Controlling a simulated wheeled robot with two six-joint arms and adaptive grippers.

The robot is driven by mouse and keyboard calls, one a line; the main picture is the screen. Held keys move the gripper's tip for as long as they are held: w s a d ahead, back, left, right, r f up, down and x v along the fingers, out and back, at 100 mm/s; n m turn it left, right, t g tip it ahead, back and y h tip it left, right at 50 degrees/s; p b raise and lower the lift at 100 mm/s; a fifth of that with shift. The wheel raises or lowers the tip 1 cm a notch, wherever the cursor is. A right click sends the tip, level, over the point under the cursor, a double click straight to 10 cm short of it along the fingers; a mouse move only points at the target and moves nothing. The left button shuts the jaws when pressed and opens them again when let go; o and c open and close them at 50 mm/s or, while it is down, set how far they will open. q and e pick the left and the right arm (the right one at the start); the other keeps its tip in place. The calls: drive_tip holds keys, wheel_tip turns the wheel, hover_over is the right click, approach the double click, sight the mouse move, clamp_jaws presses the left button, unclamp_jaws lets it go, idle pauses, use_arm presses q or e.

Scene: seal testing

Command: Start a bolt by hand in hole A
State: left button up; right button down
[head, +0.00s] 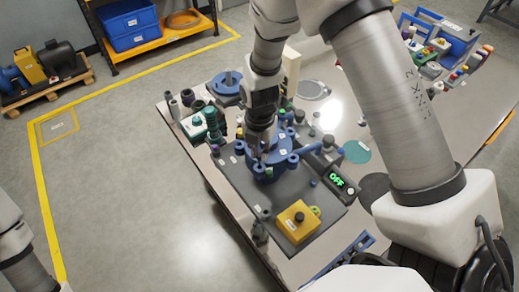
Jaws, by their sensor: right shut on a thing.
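A blue round flanged fixture (270,172) with bolt lugs around its rim stands on a dark grey base plate (236,172) on the table. My right gripper (260,152) points down at the fixture, over its near left part. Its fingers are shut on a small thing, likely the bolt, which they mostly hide. I cannot tell whether the bolt touches a hole. The hole letters are too small to read. My left arm shows only at the lower left edge, and its gripper is out of view.
A yellow box with a black button (298,221) sits on the plate's near end. Teal and dark fittings (196,125) crowd the left table edge. A blue rack (440,45) stands far right.

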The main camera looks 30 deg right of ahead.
sight(260, 164)
drive_tip(key=shift+f, duration=0.15)
drive_tip(key=shift+f+b, duration=0.6)
drive_tip(key=shift+f, duration=0.15)
drive_tip(key=shift+f+b, duration=0.55)
drive_tip(key=shift+f, duration=0.4)
idle(0.6)
drive_tip(key=shift+s+f, duration=0.1)
idle(0.4)
drive_tip(key=shift+m+p, duration=0.35)
drive_tip(key=shift+m, duration=0.25)
drive_tip(key=shift+m+p, duration=0.4)
drive_tip(key=shift+m, duration=1)
drive_tip(key=shift+s, duration=0.1)
